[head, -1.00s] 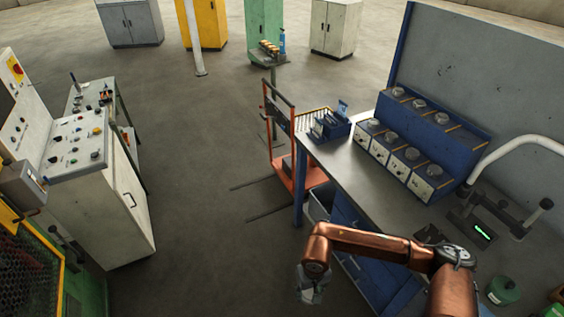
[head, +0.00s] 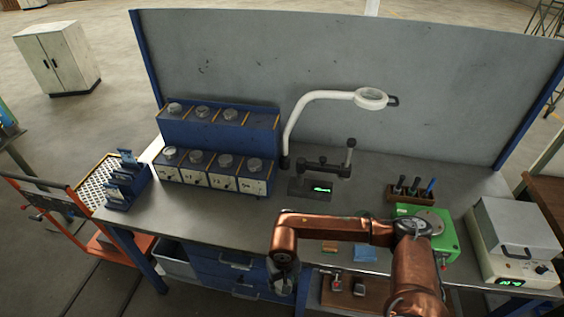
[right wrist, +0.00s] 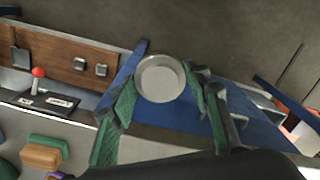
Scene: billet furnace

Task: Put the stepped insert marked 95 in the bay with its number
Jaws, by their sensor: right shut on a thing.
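My right gripper (head: 284,280) hangs in front of the bench, below its top. In the right wrist view its green fingers (right wrist: 160,95) are shut on a round silver metal piece (right wrist: 160,78), seen end-on as a dished disc; no number can be read on it. The blue two-tier rack (head: 220,133) stands on the bench at the left. Several round metal inserts sit in its bays; the upper tier's rightmost bay (head: 259,119) looks empty. White labels show on the lower front, too small to read surely. My left gripper is out of view.
A white-armed magnifier (head: 370,98) and a gauge with a green display (head: 320,188) stand mid-bench. A green block (head: 430,228), a wooden tool holder (head: 412,195) and a grey box (head: 515,230) are at the right. A blue holder (head: 127,185) stands at the left end.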

